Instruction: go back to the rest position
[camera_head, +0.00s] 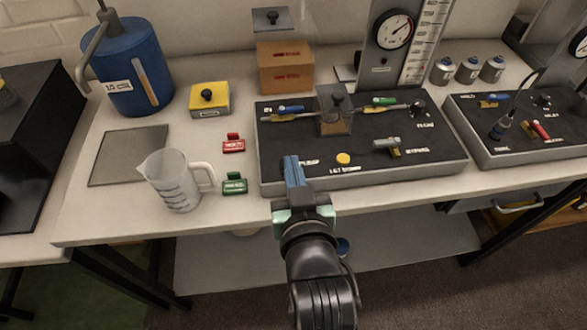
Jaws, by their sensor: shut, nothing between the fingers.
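My gripper (293,170) is shut and empty. Its blue fingers show over the front left edge of the dark control panel (430,168) on the bench. My arm comes up from the bottom of the view, in front of the bench's front edge. I cannot tell whether the fingertips touch the panel or hover above it.
The panel bears valves and a yellow button (343,159). To the left stand a clear measuring jug (172,180), a red tag (233,145), a green tag (235,185), a yellow box (210,99) and a blue tank (125,65). A second panel (520,125) is right.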

